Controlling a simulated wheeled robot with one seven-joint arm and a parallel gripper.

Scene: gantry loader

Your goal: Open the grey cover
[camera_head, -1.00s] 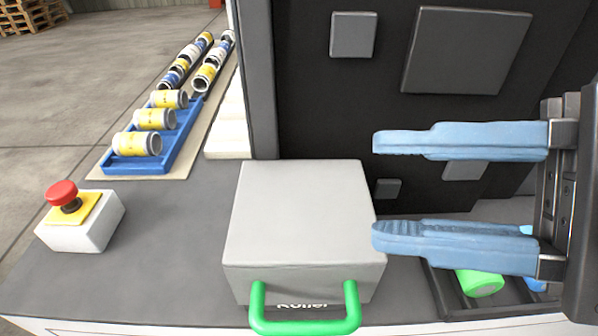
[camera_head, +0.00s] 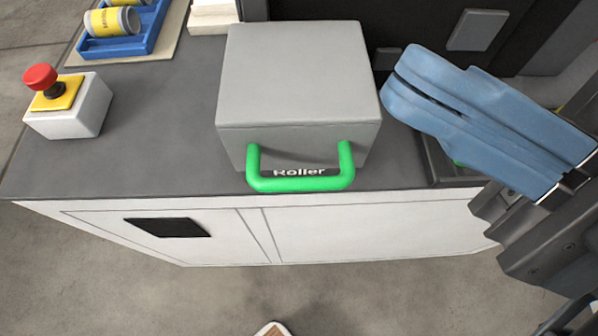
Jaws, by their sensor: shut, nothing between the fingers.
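The grey cover (camera_head: 295,80) is a box-shaped lid labelled "Roller" on the dark worktop, and it is shut. Its green handle (camera_head: 300,184) sticks out from its front face toward me. My gripper (camera_head: 402,82) has two blue fingers pressed together, with nothing between them. It is to the right of the cover, pointing up and left, with its tips near the cover's right side. I cannot tell whether the tips touch it. The gripper is apart from the handle. What is under the cover is hidden.
A red emergency button (camera_head: 41,77) on a white box stands at the left. The white cabinet front (camera_head: 350,228) drops below the worktop's front edge. The worktop (camera_head: 165,130) left of the cover is clear.

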